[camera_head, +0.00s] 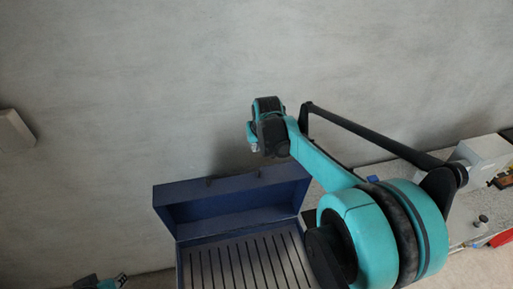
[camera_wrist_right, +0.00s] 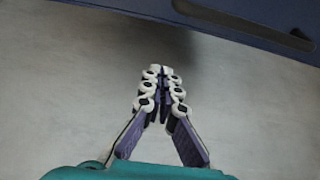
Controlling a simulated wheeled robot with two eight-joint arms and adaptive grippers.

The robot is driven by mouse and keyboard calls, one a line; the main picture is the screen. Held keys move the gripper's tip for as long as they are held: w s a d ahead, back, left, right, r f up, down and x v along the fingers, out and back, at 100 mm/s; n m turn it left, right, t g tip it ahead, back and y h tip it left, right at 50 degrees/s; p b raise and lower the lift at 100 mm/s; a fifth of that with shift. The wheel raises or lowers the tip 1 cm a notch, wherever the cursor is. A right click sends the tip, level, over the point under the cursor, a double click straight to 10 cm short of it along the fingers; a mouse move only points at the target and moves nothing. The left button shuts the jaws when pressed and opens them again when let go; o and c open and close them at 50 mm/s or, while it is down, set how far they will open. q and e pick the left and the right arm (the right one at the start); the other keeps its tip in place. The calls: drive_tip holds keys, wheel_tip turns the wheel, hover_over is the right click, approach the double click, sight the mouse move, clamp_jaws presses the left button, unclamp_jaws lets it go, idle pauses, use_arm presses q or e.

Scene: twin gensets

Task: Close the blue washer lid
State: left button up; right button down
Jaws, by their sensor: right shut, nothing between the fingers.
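The blue washer (camera_head: 184,262) stands at the bottom middle of the head view, with a slatted grey grate inside it. Its blue lid (camera_head: 232,194) is open and stands up at the back, its hollow inner side facing me. My right gripper (camera_head: 254,148) is above and behind the lid's top edge, near the wall, shut and empty. In the right wrist view the gripper's fingers (camera_wrist_right: 160,74) meet at their tips, apart from the blue lid edge (camera_wrist_right: 250,22) across the top. Part of my left gripper (camera_head: 122,279) shows at the bottom left; its fingers are unclear.
A plain grey wall (camera_head: 120,90) fills the background. A bench (camera_head: 465,205) with a grey box (camera_head: 484,155) and small items stands at the right. A pale box (camera_head: 15,131) is on the wall at the left. My right arm hides the washer's right side.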

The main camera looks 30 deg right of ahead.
drive_tip(key=a+x, duration=0.1)
drive_tip(key=x, duration=0.7)
drive_tip(key=s, duration=0.4)
drive_tip(key=shift+a+f, duration=0.1)
drive_tip(key=shift+f, duration=0.1)
drive_tip(key=shift+w+f, duration=0.15)
drive_tip(key=shift+w, duration=0.05)
drive_tip(key=shift+s, duration=0.1)
